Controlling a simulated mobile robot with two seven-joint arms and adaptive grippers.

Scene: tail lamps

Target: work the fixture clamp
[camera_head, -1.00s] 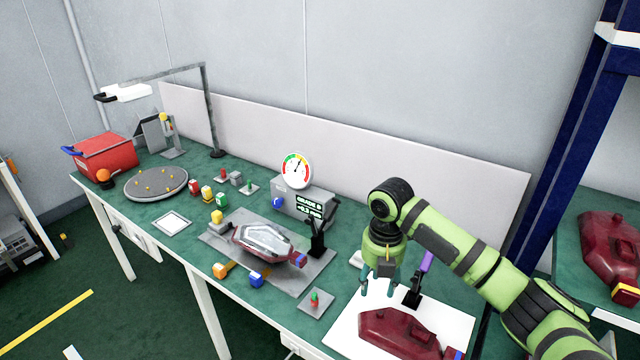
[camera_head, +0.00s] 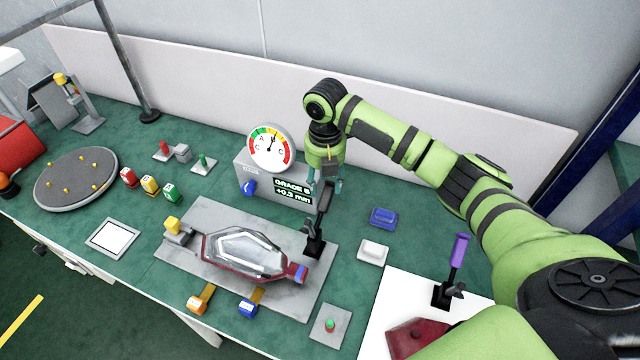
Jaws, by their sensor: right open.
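The fixture clamp (camera_head: 315,246) is a black toggle clamp at the right end of a grey fixture plate (camera_head: 212,212). Its dark handle stands up, slightly tilted. A tail lamp (camera_head: 243,254), dark red with a clear silvery top and a blue end, lies on the plate beside the clamp. My right gripper (camera_head: 326,188) points down over the clamp with its fingers apart. The top of the handle appears between or just in front of the fingers; I cannot tell whether they touch. My left gripper is out of view.
A dial gauge (camera_head: 271,147) on a grey box stands behind the plate. A purple-handled clamp (camera_head: 457,252) stands on a white board at the right. A blue block (camera_head: 383,217) and a white block (camera_head: 373,252) lie between. Orange and blue parts sit along the front.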

